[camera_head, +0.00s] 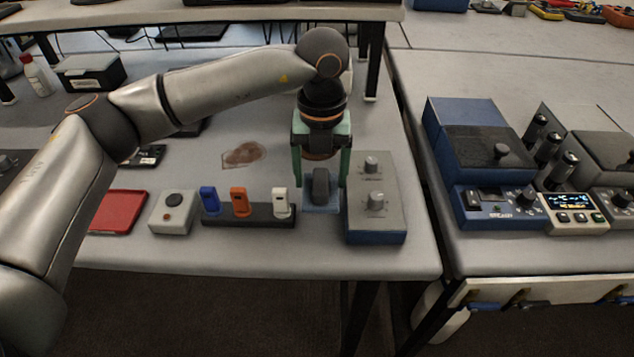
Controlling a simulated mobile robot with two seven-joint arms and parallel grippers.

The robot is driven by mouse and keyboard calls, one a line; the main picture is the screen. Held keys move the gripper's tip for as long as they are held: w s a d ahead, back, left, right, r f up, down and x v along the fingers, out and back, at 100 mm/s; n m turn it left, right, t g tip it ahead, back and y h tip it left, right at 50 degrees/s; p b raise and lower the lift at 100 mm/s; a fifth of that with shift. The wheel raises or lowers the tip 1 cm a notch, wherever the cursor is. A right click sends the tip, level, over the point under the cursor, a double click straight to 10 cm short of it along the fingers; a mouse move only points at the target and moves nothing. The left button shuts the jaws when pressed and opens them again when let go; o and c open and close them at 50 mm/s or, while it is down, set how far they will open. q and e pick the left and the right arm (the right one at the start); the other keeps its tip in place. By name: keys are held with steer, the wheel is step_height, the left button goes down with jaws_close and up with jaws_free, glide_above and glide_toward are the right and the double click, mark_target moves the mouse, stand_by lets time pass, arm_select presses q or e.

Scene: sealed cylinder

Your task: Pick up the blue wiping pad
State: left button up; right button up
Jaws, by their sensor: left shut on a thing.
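The blue wiping pad (322,208) has a flat blue base and a dark upright handle (320,183). It is at the right part of the near table, beside a grey box with knobs. My left gripper (321,182) points down over it, its green fingers on either side of the handle, shut on the pad. Whether the base touches the table is hard to tell. A brown stain (244,154) lies on the table to the left of the gripper. My right gripper is not in view.
The grey box with two knobs (374,215) stands close right of the pad. A dark rack (262,215) with blue, orange and white pieces is close left. A grey button box (172,212) and red tray (119,212) lie further left. A gap separates the right bench (480,255).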

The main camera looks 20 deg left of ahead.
mark_target(335, 201)
arm_select(q)
steer(key=s+d+r, duration=0.2)
steer(key=r, duration=0.1)
steer(key=s+d+r, duration=0.1)
steer(key=r, duration=0.1)
steer(key=shift+s+d, duration=0.1)
steer(key=shift+d, duration=0.1)
steer(key=s+d+r+b, duration=0.1)
steer(key=s+d+r, duration=0.2)
steer(key=s+d, duration=0.2)
steer(key=shift+s+d+r, duration=0.25)
steer(key=shift+s+d, duration=0.1)
steer(key=shift+d, duration=0.05)
